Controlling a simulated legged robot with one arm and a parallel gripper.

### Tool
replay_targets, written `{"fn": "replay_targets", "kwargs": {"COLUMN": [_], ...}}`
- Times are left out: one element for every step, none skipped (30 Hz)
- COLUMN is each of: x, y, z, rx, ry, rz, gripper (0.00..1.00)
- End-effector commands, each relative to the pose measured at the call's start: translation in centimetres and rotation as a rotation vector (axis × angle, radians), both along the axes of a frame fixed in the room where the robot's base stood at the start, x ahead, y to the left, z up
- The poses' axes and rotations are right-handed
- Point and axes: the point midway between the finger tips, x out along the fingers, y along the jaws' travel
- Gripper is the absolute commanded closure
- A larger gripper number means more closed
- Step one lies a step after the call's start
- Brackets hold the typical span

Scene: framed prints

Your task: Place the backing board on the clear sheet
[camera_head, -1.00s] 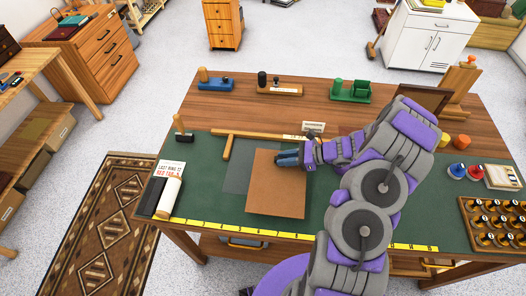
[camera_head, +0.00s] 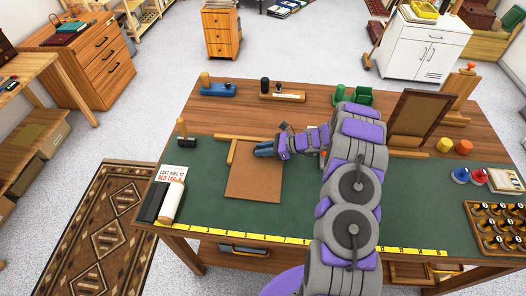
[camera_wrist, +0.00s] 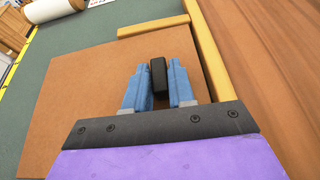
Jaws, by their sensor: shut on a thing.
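The backing board (camera_head: 253,182) is a flat brown square at the inner corner of two wooden strips on the green mat. It fills much of the wrist view (camera_wrist: 85,100). My gripper (camera_head: 265,150) is over the board's far right part. In the wrist view its blue fingers (camera_wrist: 158,82) are closed on a small black block (camera_wrist: 158,74) that stands up from the board. The clear sheet is not visible; the board covers the area where it showed earlier. I cannot tell whether the board rests flat or hovers slightly.
Wooden strips (camera_head: 232,152) border the board at left and far side. A white roll (camera_head: 172,200) and black bar (camera_head: 153,201) lie left. A yellow ruler (camera_head: 270,237) runs along the front edge. A leaning frame (camera_head: 420,115) stands at right. The mat in front is clear.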

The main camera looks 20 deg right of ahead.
Motion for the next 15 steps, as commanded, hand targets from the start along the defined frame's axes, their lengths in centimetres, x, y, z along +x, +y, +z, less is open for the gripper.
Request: {"fn": "replay_targets", "kwargs": {"x": [-0.18, -0.16, -0.11, -0.10, -0.09, -0.08, -0.10, -0.10, -0.10, -0.12, -0.13, -0.14, -0.15, -0.15, -0.14], "y": [0.51, 0.42, 0.29, 0.21, 0.15, 0.10, 0.07, 0.04, 0.03, 0.06, 0.08, 0.13, 0.16, 0.19, 0.19], "z": [-0.54, -0.57, -0.54, -0.53, -0.53, -0.52, -0.52, -0.51, -0.48, -0.47, -0.46, -0.44, -0.43, -0.42, -0.41], "rx": [0.006, 0.009, 0.010, 0.010, 0.010, 0.010, 0.009, 0.009, 0.009, 0.009, 0.009, 0.008, 0.008, 0.008, 0.006], "ry": [0.005, 0.005, 0.005, 0.005, 0.005, 0.005, 0.004, 0.004, 0.003, 0.003, 0.003, 0.003, 0.003, 0.003, 0.002], "rz": [0.016, 0.015, 0.016, 0.016, 0.015, 0.015, 0.014, 0.014, 0.013, 0.013, 0.012, 0.013, 0.013, 0.013, 0.012], "gripper": [1.00, 1.00, 1.00, 1.00, 1.00, 1.00, 0.74, 0.71, 0.67, 0.65, 0.62, 0.58, 0.55, 0.52, 0.51]}}
